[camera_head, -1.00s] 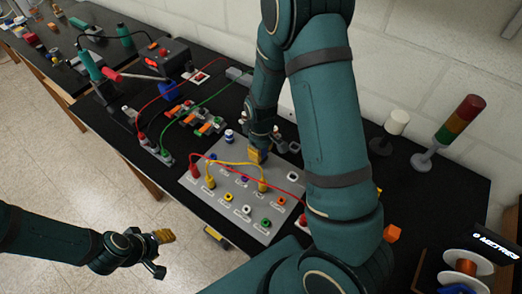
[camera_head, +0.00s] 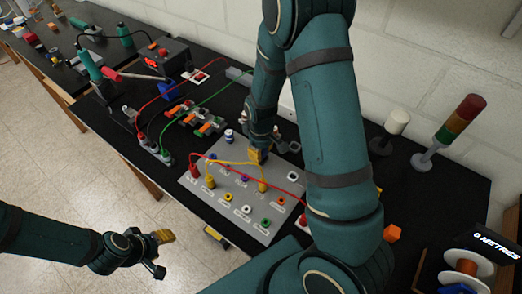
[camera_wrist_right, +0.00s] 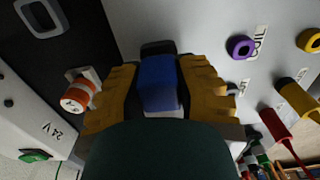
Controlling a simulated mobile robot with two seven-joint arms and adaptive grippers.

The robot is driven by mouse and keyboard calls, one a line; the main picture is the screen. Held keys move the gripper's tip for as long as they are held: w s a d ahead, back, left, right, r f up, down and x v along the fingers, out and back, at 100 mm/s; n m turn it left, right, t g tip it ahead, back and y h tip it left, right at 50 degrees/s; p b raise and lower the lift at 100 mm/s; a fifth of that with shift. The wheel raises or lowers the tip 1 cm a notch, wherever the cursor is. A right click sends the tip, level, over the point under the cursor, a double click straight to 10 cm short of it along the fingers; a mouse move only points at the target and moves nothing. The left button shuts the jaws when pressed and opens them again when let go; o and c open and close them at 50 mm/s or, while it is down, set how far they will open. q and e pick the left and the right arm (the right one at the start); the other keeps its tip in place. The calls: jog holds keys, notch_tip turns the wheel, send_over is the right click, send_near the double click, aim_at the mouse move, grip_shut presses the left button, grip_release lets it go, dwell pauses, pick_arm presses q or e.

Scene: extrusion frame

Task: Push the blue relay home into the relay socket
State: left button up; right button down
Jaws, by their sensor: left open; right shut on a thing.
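The blue relay (camera_wrist_right: 157,82) sits between the yellow finger pads of my right gripper (camera_wrist_right: 160,92) in the right wrist view. A dark socket (camera_wrist_right: 158,47) shows just beyond the relay's far end, on the grey panel (camera_wrist_right: 195,30). Whether the relay is partly inside it I cannot tell. In the head view my right gripper (camera_head: 258,156) is low over the back part of the panel (camera_head: 190,180); its fingers hide the relay and socket there. My left gripper (camera_head: 160,254) is open and empty, off the table's front edge, over the floor.
Red and yellow leads (camera_head: 232,163) arch over the panel close to my right gripper. Coloured jacks fill the panel front. A signal tower (camera_head: 452,130) and a white-capped post (camera_head: 392,130) stand at the right. A soldering station (camera_head: 168,57) stands at the back left.

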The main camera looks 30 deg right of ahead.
jog(key=shift+f+b, duration=0.3)
jog(key=shift+f, duration=0.15)
jog(key=c, duration=0.7)
grip_release()
jog(key=shift+r, duration=0.1)
notch_tip(320, 180, up, 12)
